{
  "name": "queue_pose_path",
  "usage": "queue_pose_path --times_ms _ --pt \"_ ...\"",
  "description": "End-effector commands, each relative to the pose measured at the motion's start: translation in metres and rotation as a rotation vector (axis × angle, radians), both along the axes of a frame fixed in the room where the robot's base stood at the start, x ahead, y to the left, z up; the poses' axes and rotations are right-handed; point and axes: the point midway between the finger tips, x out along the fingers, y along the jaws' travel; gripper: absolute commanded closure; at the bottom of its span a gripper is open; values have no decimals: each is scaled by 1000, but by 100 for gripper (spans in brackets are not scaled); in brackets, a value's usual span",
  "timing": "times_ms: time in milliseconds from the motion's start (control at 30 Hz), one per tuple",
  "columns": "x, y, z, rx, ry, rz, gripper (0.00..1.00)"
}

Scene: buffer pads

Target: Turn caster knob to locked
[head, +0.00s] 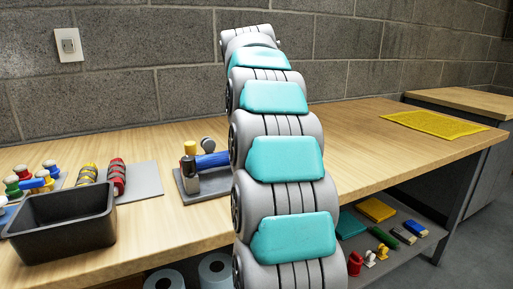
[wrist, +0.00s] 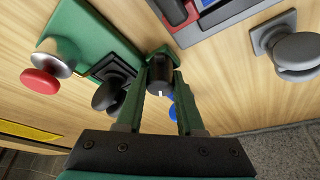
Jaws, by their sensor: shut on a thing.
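In the wrist view, my gripper (wrist: 160,86) has its two green fingers closed around a small black knob (wrist: 158,72), one finger on each side. The knob has a short white mark on its face, pointing toward the bottom of the picture. It seems to be the caster knob; I see no readable label or locked mark. Part of its base is hidden by the fingers. In the head view my own arm covers the middle, and neither gripper nor knob can be seen.
In the wrist view, a red button (wrist: 40,81) and another black knob (wrist: 108,95) are on the left, a grey knob (wrist: 297,52) on the right.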

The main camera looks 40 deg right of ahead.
Motion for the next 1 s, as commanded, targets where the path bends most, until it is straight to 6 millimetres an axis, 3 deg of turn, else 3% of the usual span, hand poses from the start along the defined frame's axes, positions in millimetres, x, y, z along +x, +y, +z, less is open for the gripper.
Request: queue_pose_path --times_ms 1000 --pt "1 0 5 0 1 -888 100"
